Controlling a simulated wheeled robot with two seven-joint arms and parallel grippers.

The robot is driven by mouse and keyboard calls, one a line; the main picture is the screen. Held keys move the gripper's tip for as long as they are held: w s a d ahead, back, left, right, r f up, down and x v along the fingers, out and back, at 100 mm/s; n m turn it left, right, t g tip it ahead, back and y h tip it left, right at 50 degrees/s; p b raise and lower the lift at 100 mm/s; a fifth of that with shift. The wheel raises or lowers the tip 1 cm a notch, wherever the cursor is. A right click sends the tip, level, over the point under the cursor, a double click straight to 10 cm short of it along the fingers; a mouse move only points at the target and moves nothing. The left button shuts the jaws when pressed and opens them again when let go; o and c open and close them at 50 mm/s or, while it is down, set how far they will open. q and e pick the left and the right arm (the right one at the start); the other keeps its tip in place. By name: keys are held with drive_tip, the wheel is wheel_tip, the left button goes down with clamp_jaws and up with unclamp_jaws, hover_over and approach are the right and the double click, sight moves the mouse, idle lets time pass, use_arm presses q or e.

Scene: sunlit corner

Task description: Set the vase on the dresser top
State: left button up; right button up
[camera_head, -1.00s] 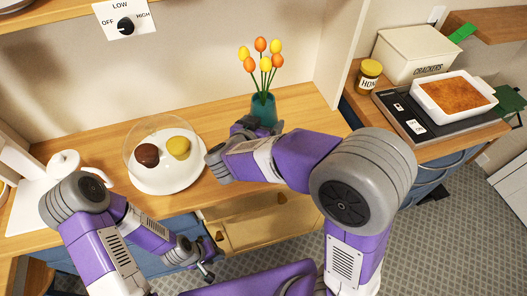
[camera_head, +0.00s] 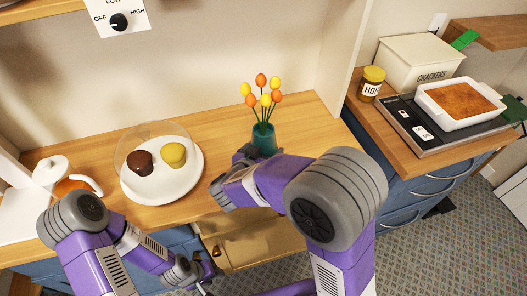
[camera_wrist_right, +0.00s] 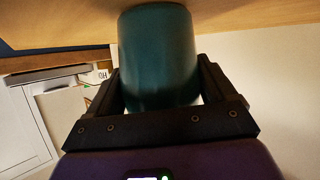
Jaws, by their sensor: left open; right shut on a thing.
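The teal vase (camera_head: 263,139) holds several orange and yellow flowers and stands upright at the wooden dresser top (camera_head: 215,128). My right gripper (camera_head: 247,157) is shut on the vase from the near side, partly hidden by its own arm. In the right wrist view the vase (camera_wrist_right: 160,55) sits between the two black fingers (camera_wrist_right: 160,92), with one end close to the wood. I cannot tell whether its base touches the wood. My left gripper (camera_head: 203,273) is open and empty, low in front of the drawers.
A white plate (camera_head: 186,190) with two cupcakes under a clear dome stands left of the vase. A white teapot (camera_head: 52,172) is at far left. An upright panel (camera_head: 340,60) rises right of the vase. A honey jar (camera_head: 371,84) and baking dish (camera_head: 455,122) are further right.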

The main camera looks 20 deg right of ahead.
drive_tip(key=o, duration=1.6)
drive_tip(key=shift+f, duration=0.15)
drive_tip(key=shift+s+a+r, duration=0.2)
drive_tip(key=shift+r, duration=0.1)
drive_tip(key=p+v, duration=0.4)
drive_tip(key=v, duration=0.7)
drive_tip(key=shift+s+a+r, duration=0.1)
drive_tip(key=shift+s, duration=0.1)
